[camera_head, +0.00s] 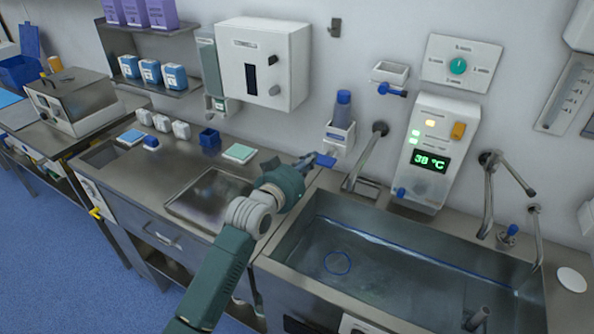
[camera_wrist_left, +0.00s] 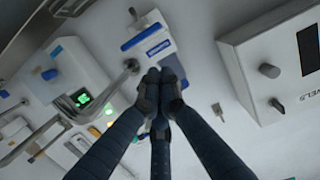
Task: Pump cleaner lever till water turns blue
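A white wall dispenser (camera_head: 341,137) holds a dark blue bottle (camera_head: 343,108). Its blue lever (camera_head: 325,160) sticks out at the bottom. The dispenser also shows in the left wrist view (camera_wrist_left: 150,25), with the lever (camera_wrist_left: 138,38). My left gripper (camera_head: 305,164) is just left of the lever in the head view. In the wrist view my left gripper (camera_wrist_left: 160,84) has its fingertips drawn together in front of the bottle; contact with the lever cannot be made out. The steel sink (camera_head: 280,262) holds greyish clear water (camera_head: 390,275) with a blue ring in it. My right gripper is not in view.
A faucet pipe (camera_head: 363,158) rises right of the dispenser. A panel reading 38 °C (camera_head: 430,163) and another faucet (camera_head: 489,190) stand further right. A second holder (camera_head: 391,72) is above. A white box (camera_head: 264,60) hangs to the left.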

